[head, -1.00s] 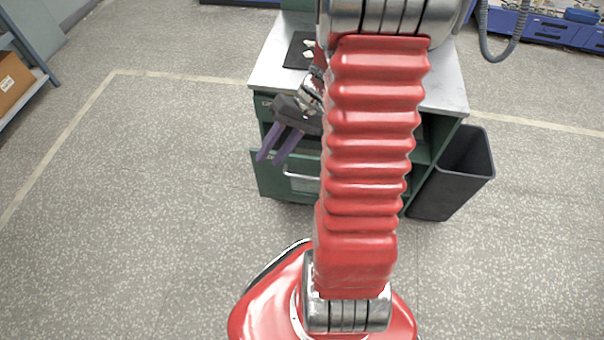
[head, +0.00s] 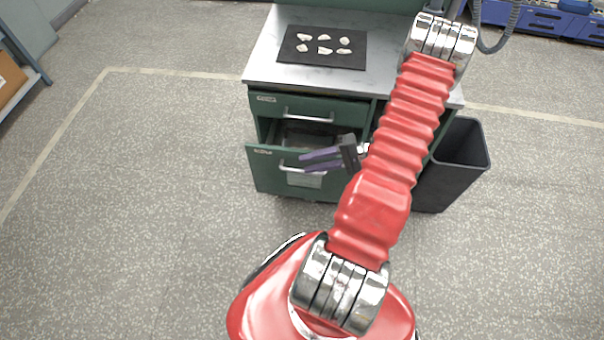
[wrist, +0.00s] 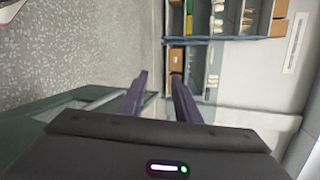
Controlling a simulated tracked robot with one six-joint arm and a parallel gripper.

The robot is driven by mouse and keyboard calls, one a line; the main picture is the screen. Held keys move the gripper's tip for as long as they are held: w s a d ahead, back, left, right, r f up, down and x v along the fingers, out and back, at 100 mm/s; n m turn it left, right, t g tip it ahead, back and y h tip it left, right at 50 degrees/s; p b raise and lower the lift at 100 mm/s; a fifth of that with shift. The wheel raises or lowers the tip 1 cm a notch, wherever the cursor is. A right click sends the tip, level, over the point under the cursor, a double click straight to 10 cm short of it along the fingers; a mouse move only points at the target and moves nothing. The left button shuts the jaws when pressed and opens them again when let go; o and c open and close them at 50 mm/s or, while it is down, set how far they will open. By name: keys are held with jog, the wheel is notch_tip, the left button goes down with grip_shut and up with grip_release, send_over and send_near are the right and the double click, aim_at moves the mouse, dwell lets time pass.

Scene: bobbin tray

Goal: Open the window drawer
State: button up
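The green cabinet has an upper drawer (head: 325,107), shut, with a bar handle. Below it, a lower drawer (head: 262,172) stands pulled out, its inside partly visible. Its front has a bar handle (head: 302,170) and a pale window-like panel (head: 306,181). My gripper (head: 303,162) is over the right part of this open drawer, purple fingers pointing left, and hides part of it. In the head view the fingers look clear of the handle, though the height gap is hard to judge. In the wrist view the fingers (wrist: 160,88) are apart with nothing between them.
A black mat (head: 350,60) with several pale pieces lies on the grey cabinet top (head: 262,68). A dark bin (head: 455,175) stands at the cabinet's right. Shelves with boxes (wrist: 176,60) show in the wrist view. The floor left of the cabinet is clear.

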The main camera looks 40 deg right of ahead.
jog(key=s+d+f+m+t+h, duration=0.2)
jog(key=s+f+m+t+h, duration=0.1)
jog(key=f, duration=0.4)
jog(key=s+d+f+m+t+h, duration=0.3)
jog(key=s+f, duration=0.1)
jog(key=f, duration=0.2)
jog(key=shift+s+f+t, duration=0.2)
jog(key=shift+f+t, duration=0.2)
jog(key=shift+w, duration=0.1)
jog(key=x, duration=1.3)
jog(key=shift+w, duration=0.3)
jog(key=shift+a, duration=0.1)
jog(key=shift+c, duration=0.3)
jog(key=shift+f, duration=0.1)
grip_shut()
jog(key=shift+f, duration=0.1)
